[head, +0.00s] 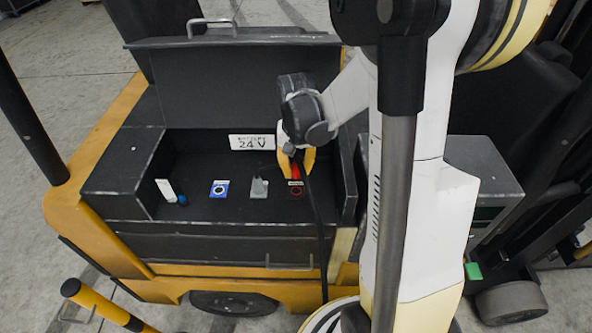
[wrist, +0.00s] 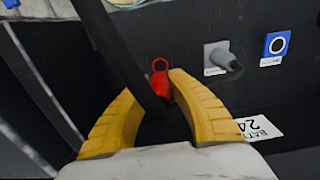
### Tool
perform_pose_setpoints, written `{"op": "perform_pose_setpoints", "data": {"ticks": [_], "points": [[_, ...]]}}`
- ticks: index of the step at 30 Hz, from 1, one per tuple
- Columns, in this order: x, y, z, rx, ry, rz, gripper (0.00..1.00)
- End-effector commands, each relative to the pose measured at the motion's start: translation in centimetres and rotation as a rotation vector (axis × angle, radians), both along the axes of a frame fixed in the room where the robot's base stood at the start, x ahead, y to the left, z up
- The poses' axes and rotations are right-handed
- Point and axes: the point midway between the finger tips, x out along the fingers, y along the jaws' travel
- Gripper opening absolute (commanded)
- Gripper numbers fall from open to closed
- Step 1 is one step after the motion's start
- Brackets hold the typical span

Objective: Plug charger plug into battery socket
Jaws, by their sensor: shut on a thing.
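My gripper (head: 296,170) has its yellow fingers shut on a red charger plug (wrist: 159,85) in the battery compartment. A black cable (head: 318,215) runs from the plug over the compartment's front edge. It crosses the wrist view (wrist: 112,48) in front of the left finger. A socket with a red ring (head: 296,191) is on the compartment floor just below my gripper. In the wrist view, the red ring (wrist: 160,58) shows right behind the plug. Whether the plug touches the socket or sits apart cannot be told. My gripper (wrist: 157,88) hides part of the plug.
A grey connector (head: 259,187), a blue-framed round socket (head: 219,188) and a white tag with a blue knob (head: 168,190) stand left of the red ring. A "24 V" label (head: 252,142) is on the back wall. The raised lid (head: 220,75) stands behind; compartment walls flank my gripper.

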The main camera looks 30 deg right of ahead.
Motion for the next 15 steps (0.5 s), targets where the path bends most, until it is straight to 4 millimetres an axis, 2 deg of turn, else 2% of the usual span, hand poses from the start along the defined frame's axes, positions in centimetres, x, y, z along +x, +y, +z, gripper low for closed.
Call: {"op": "perform_pose_setpoints", "data": {"ticks": [15], "points": [[0.0, 0.0, -4.2, 0.0, 0.0, 0.0, 0.0]]}}
